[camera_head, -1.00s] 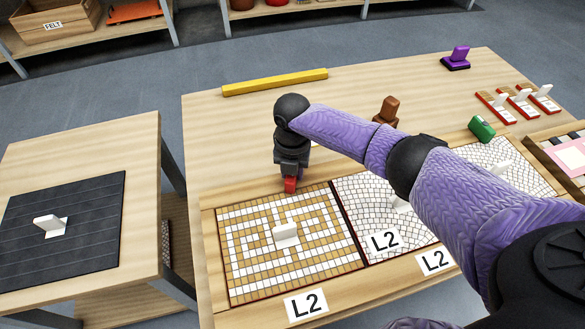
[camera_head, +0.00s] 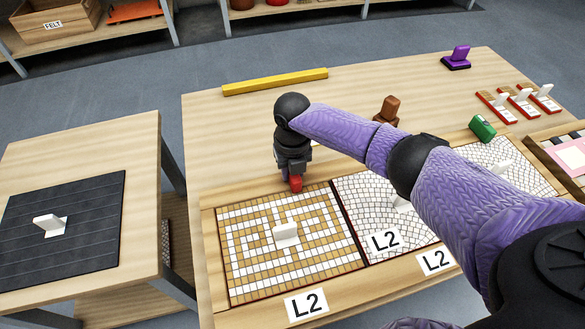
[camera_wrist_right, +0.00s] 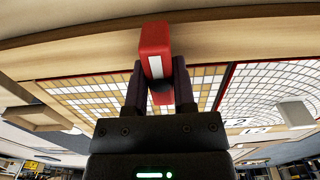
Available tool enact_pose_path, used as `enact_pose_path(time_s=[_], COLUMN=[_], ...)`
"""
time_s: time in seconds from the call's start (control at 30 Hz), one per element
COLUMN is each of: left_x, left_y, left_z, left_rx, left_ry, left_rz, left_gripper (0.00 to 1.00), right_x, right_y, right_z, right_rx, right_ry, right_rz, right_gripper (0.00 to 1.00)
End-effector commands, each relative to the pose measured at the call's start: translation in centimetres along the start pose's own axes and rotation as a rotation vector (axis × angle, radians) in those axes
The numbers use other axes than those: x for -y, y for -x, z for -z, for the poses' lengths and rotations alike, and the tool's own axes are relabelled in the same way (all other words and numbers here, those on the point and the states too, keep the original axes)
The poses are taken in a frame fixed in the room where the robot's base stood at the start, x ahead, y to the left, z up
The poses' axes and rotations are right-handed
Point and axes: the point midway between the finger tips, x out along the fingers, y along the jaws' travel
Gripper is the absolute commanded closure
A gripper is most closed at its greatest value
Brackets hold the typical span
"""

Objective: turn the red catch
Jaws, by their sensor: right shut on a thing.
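The red catch (camera_head: 296,183) sits at the far edge of the tan and white mosaic panel (camera_head: 250,279) in the head view. My right gripper (camera_head: 295,177) points down at it. In the right wrist view the red catch (camera_wrist_right: 154,40), with a white stripe, stands between the two fingers of my right gripper (camera_wrist_right: 158,80), which are shut on it. The fingers hide part of it in both views. My left gripper is not in the head view.
A white mosaic panel (camera_head: 352,199) lies beside the tan one, partly behind my right arm. A yellow bar (camera_head: 275,82), a brown block tool (camera_head: 388,110), a green block (camera_head: 482,128) and a purple tool (camera_head: 457,58) are on the table. A side table (camera_head: 135,150) holds a dark mat (camera_head: 90,195).

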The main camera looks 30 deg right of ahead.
Motion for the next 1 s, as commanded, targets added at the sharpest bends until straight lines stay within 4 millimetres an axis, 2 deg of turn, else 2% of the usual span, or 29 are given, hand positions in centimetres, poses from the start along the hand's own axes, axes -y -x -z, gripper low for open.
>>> enact_pose_path(time_s=[0.3, 0.33, 0.47, 0.5, 0.77, 0.87, 1.0], left_x=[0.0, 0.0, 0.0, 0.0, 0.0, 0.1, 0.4], left_y=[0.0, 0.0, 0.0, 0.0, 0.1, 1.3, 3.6], left_z=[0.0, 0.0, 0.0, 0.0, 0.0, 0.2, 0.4], left_rx=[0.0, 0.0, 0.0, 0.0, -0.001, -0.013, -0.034], left_ry=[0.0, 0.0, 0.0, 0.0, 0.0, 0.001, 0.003], left_rz=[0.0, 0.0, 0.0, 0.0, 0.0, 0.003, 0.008], left_gripper=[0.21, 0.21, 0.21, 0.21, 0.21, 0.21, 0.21], right_x=[0.0, 0.0, 0.0, 0.0, 0.0, 0.0, 0.0], right_y=[-0.1, -0.1, -0.1, -0.1, 0.2, 2.2, 6.3], right_z=[0.1, 0.1, 0.1, 0.1, 0.0, 0.0, -0.1], right_rx=[-0.004, -0.004, -0.003, -0.003, -0.001, 0.003, 0.007], right_ry=[0.004, 0.004, 0.003, 0.002, 0.001, 0.001, 0.001], right_rz=[0.001, 0.001, 0.0, 0.0, 0.0, -0.001, -0.002], right_gripper=[1.0, 0.63, 0.36, 0.32, 0.32, 0.32, 0.32])
